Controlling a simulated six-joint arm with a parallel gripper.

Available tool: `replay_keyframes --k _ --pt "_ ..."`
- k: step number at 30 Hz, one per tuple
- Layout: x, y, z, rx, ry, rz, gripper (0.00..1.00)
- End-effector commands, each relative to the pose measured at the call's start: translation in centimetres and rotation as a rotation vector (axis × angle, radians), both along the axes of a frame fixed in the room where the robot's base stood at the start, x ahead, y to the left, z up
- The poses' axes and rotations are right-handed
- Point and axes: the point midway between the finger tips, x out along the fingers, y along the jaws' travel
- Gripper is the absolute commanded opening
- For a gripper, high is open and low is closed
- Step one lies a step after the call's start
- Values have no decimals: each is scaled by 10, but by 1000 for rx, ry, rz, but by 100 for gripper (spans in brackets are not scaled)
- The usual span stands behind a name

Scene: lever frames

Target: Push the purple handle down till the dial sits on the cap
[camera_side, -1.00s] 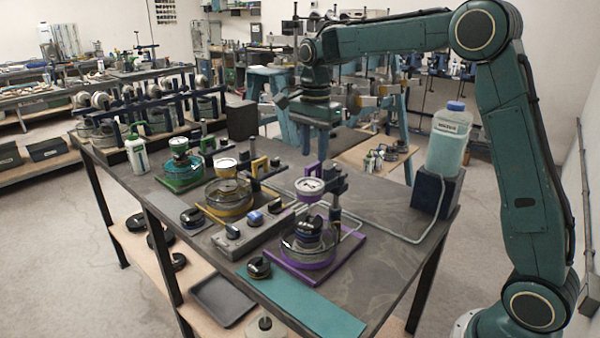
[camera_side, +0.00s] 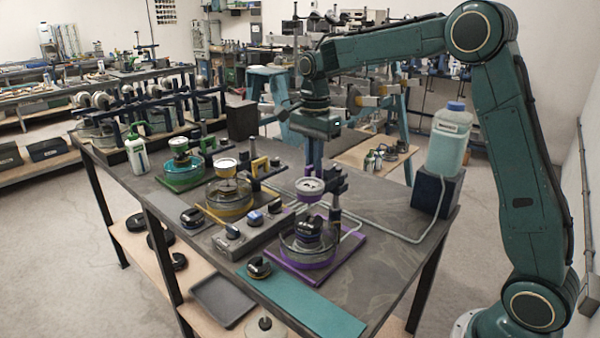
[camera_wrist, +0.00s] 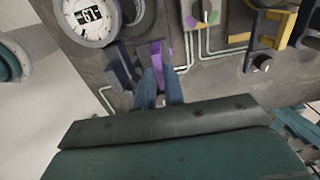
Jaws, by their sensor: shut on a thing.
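The purple handle (camera_wrist: 154,55) stands between my two blue fingertips in the wrist view. My gripper (camera_wrist: 160,85) is shut on it. In the side view my gripper (camera_side: 316,168) reaches straight down onto the handle behind the dial, and the fingers mostly hide it. The white-faced dial (camera_side: 310,187) is up on its arm, with a gap above the dark cap (camera_side: 307,229), which sits in the clear dish on the purple-edged base (camera_side: 285,262). The dial face also shows at the upper left of the wrist view (camera_wrist: 88,16).
Similar yellow (camera_side: 228,196) and green (camera_side: 182,165) stations stand to the left. A grey control box with knobs (camera_side: 240,236) lies in front. A bottle of pale liquid (camera_side: 447,145) stands on a dark block at right. Thin tubes cross the bench, whose right part is otherwise clear.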

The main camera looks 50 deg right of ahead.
Motion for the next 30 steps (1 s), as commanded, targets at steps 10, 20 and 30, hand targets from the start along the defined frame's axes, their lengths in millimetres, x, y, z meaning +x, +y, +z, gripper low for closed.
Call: replay_keyframes --k 10,20,30 --pt "0 0 -41 1 3 0 0" --pt "0 0 -51 0 2 0 0" --pt "0 0 -50 0 1 0 33"
